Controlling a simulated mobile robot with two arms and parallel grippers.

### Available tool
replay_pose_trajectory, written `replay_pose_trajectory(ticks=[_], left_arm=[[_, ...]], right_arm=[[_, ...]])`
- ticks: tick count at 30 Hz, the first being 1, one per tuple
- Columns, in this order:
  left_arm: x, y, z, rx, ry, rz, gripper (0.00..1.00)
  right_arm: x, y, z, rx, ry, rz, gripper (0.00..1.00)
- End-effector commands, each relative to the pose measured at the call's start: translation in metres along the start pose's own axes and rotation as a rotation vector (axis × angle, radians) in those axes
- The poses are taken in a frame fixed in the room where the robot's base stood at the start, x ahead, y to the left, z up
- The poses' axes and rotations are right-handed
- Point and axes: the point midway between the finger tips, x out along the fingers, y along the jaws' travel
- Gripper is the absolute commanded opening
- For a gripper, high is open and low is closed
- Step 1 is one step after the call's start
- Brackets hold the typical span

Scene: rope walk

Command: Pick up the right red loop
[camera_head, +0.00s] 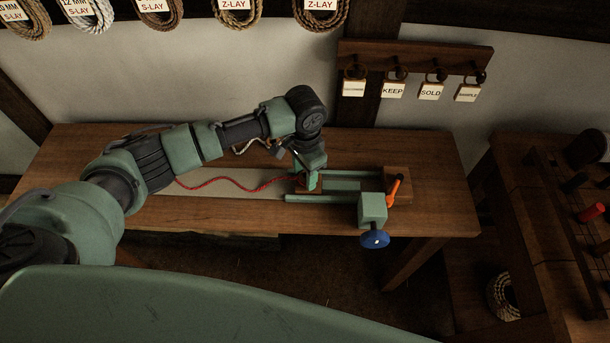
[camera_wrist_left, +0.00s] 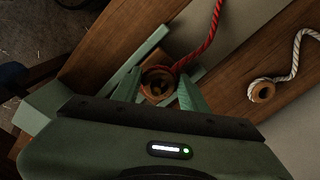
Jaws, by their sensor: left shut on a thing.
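The red rope (camera_head: 235,184) lies in a wavy line across the pale strip of the bench. It runs to my left gripper (camera_head: 307,184), at the left end of the green fixture. In the head view the gripper hides the loop. My right gripper is in neither view.
The green fixture has an orange lever (camera_head: 394,189) and a blue knob (camera_head: 375,239) on its right. Tags hang from a wall rack (camera_head: 415,60). A dark wooden bench stands at the right.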

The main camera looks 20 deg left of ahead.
Motion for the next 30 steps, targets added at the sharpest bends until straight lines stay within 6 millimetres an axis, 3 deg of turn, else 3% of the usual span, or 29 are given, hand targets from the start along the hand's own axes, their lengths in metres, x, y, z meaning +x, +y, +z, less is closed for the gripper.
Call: replay_pose_trajectory(ticks=[8, 21, 30], left_arm=[[-0.043, -0.001, -0.001, 0.002, 0.005, -0.002, 0.20], [-0.153, 0.000, -0.002, 0.001, 0.005, -0.002, 0.20], [-0.191, 0.000, 0.000, 0.000, 0.000, -0.001, 0.20]], right_arm=[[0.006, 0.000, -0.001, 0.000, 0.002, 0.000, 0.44], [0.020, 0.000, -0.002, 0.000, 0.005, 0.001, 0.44], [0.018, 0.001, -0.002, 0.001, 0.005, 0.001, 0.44]])
